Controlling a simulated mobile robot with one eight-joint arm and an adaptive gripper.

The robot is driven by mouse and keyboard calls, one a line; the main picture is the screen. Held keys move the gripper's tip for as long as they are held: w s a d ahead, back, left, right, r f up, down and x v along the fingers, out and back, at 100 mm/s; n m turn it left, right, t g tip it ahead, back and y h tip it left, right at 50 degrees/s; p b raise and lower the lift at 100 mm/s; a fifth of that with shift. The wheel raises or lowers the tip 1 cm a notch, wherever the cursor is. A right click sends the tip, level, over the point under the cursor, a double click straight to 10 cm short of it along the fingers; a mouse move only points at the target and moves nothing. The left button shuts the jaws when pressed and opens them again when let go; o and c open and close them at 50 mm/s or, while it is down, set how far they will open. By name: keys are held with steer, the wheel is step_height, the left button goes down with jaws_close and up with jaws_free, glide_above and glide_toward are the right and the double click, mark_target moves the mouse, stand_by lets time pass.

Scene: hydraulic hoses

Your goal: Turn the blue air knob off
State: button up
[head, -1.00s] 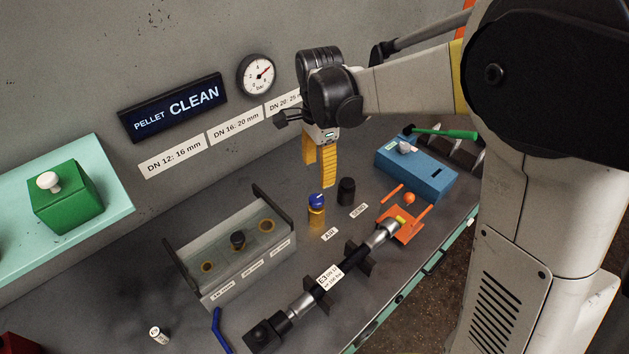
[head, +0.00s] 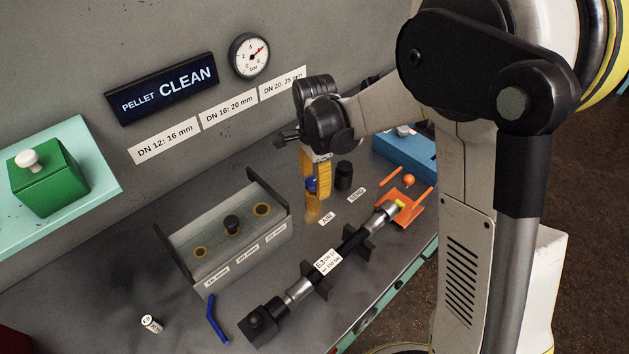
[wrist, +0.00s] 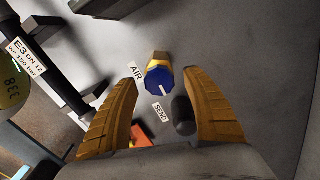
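The blue air knob (head: 311,184) sits on a brass base beside the AIR label (head: 327,219). In the wrist view its faceted blue top (wrist: 160,81) has a white mark pointing to the lower right, towards the SEND label (wrist: 160,113). My gripper (head: 317,182) points down over the knob with its yellow fingers open. In the wrist view the knob lies between and slightly beyond the two fingertips (wrist: 161,79), with a gap on each side. No contact with the knob is visible. In the head view a finger partly hides the knob.
The black SEND knob (head: 344,175) stands close to the right of my gripper; it also shows between the fingers in the wrist view (wrist: 183,116). A hose assembly (head: 325,262) lies in front. A clear-fronted box (head: 240,255) stands left. The gauge (head: 250,56) needle points upper right.

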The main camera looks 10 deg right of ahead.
steer(key=c, duration=1.1)
steer(key=shift+n, duration=0.3)
steer(key=shift+c, duration=0.2)
steer(key=n, duration=0.3)
steer(key=shift+n, duration=0.3)
steer(key=n, duration=0.4)
steer(key=shift+a+n, duration=0.1)
steer(key=shift+n, duration=0.2)
steer(key=n, duration=0.4)
steer(key=shift+w, duration=0.1)
steer(key=shift+a+n, duration=0.15)
steer(key=shift+n, duration=2.35)
